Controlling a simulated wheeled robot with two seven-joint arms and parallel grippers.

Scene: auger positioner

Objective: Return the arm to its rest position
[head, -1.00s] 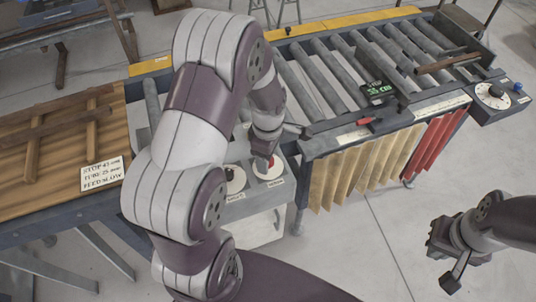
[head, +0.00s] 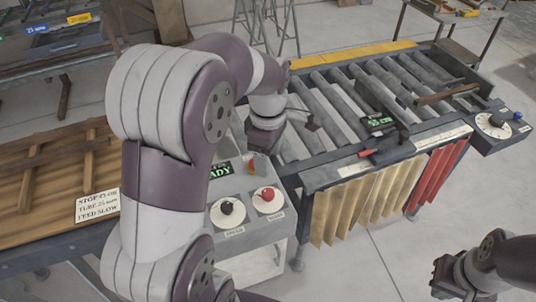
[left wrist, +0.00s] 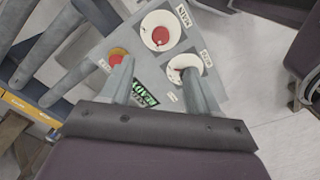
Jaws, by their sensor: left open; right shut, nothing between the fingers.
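My left arm crosses the left half of the head view, bent at the elbow. Its gripper (head: 270,140) is raised above the far side of the control box (head: 250,240), apart from its knobs. In the left wrist view the two fingers (left wrist: 162,85) are spread with nothing between them. The red knob also shows in the left wrist view (left wrist: 160,35). My right gripper (head: 443,276) is low at the right, shut and empty.
A roller conveyor (head: 340,95) with a stop, a length display (head: 378,121) and hanging tan and red strips (head: 360,205) stands right of the box. A wooden table (head: 50,215) with a sign (head: 97,206) is at the left. Open floor lies at the lower right.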

